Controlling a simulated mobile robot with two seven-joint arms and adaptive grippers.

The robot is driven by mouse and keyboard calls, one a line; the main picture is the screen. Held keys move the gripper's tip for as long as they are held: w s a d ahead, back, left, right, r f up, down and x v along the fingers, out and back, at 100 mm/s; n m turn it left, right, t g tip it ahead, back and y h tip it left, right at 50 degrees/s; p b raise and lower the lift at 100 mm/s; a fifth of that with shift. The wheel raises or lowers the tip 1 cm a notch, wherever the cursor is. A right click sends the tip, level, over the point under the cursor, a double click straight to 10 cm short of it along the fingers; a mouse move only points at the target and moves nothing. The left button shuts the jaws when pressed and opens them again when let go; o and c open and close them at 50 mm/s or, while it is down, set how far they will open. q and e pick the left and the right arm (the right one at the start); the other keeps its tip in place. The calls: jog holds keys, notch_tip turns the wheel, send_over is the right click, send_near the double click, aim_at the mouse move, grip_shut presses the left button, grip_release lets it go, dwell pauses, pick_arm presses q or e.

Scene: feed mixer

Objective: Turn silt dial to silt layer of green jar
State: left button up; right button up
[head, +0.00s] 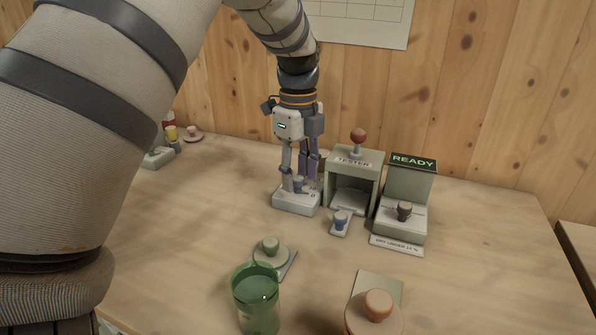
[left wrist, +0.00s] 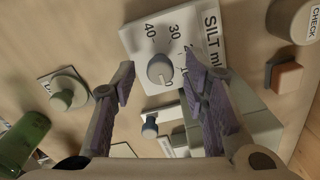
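The silt dial (head: 297,204) is a white block with a grey round knob (left wrist: 160,69), standing left of the tester. In the left wrist view its face (left wrist: 205,50) reads "SILT ml" with 30 and 40 visible; other marks are partly hidden by a finger. A pale mark on the knob points toward the bottom of that view. My left gripper (head: 299,180) points down over the dial, fingers apart on either side of the knob; contact cannot be told. The green see-through jar (head: 258,303) stands at the front; its silt layer is not readable. My right gripper is not in view.
The tester (head: 354,165) with a red-ball lever and the READY unit (head: 406,190) stand right of the dial. Free table lies at the right.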

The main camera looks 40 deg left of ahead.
pick_arm(q)
grip_shut()
jog(key=n, duration=1.9)
jog(key=shift+n, duration=0.3)
jog(key=n, duration=0.3)
jog(key=shift+n, duration=2.2)
